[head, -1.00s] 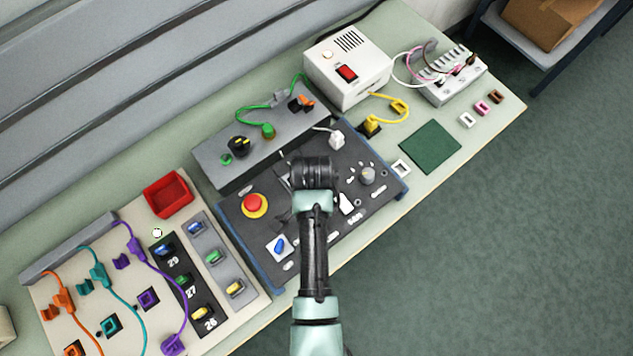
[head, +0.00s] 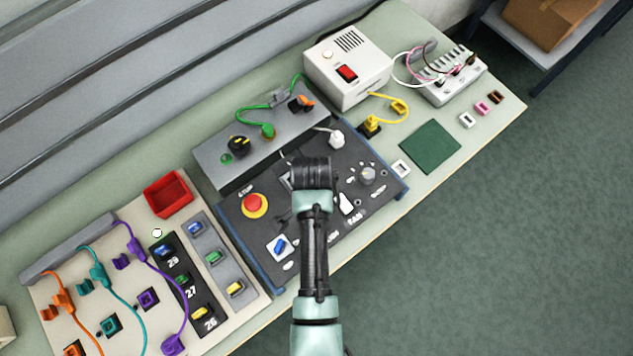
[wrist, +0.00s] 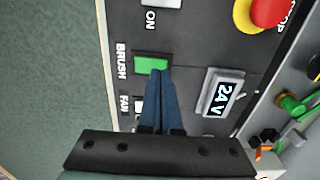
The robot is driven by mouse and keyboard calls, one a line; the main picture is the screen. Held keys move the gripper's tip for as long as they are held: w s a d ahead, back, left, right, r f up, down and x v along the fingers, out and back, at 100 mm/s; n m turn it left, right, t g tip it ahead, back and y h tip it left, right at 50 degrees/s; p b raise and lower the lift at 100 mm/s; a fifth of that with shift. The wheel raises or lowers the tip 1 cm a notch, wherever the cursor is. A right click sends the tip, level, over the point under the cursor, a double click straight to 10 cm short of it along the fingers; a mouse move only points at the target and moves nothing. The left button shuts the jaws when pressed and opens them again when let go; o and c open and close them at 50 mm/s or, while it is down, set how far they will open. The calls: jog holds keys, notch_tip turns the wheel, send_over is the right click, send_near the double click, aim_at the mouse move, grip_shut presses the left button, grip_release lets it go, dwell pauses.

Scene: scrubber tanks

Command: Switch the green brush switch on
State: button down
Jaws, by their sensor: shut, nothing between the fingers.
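The green brush switch (wrist: 151,64) shows in the wrist view beside the word BRUSH on the dark panel (wrist: 190,50). I cannot tell which way it is rocked. My gripper (wrist: 160,74) is shut and empty. Its blue fingertips are at the edge of the green switch and overlap it in the picture; I cannot tell whether they touch it. In the head view my arm covers the green switch and my fingertips, over the middle of the control panel (head: 375,200).
In the wrist view a white switch (wrist: 139,104) by FAN and a 24 V display (wrist: 221,94) flank the fingers. A red stop button (head: 254,204) and a blue switch (head: 280,245) lie left of my arm. A green mat (head: 430,147) is at the right.

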jog(key=shift+f+b, duration=0.65)
jog(key=shift+f, duration=0.3)
dwell(0.5)
jog(key=shift+r, duration=0.1)
notch_tip(320, 180, up, 7)
jog(key=p, duration=0.7)
dwell(0.6)
